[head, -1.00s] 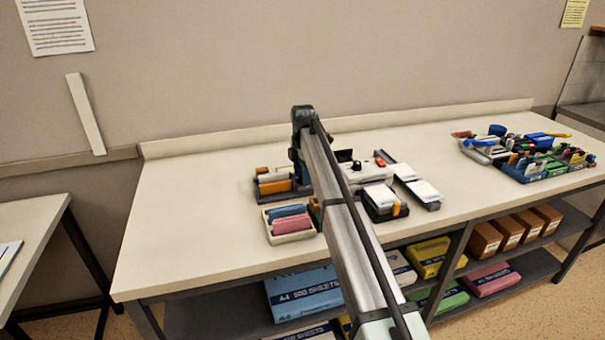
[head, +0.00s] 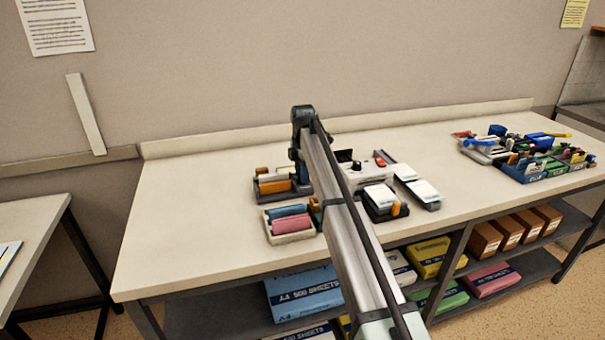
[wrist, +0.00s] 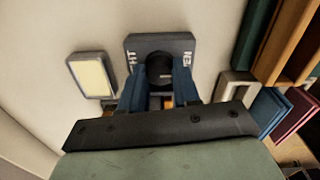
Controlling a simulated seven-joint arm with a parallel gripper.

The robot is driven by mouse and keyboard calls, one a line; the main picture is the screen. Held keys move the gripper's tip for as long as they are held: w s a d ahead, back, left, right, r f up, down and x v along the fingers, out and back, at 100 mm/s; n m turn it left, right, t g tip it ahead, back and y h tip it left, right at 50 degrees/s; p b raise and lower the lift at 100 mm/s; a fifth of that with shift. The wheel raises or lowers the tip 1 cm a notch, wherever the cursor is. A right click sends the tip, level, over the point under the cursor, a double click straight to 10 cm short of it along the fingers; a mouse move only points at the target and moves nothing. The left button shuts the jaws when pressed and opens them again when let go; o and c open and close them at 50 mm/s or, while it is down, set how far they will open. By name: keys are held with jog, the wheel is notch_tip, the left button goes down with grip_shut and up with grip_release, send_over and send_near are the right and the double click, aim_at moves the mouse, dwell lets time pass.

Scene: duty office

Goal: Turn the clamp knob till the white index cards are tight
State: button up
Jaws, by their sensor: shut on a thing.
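In the wrist view, a dark round clamp knob (wrist: 160,66) sits on a grey block (wrist: 142,41) with white lettering, partly covered. My gripper (wrist: 160,88) has its two blue fingers shut on the knob, one on each side. In the head view my own arm hides the gripper and the knob. White cards (head: 380,195) lie in a black holder right of my arm in the head view, with an orange part at its corner. Another white stack (head: 424,190) lies on a grey strip beside it. I cannot tell how tightly any cards are held.
A cream tray (head: 291,239) with blue and pink blocks stands left of my arm. A grey tray with orange and white pieces (head: 275,187) is behind it. Coloured bins (head: 530,176) crowd the bench's right end. The bench's left part (head: 190,220) is clear.

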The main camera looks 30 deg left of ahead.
jog(key=m, duration=0.3)
jog(key=shift+m, duration=2.3)
jog(key=shift+a, duration=0.1)
jog(key=o, duration=1.1)
jog(key=shift+c, duration=0.2)
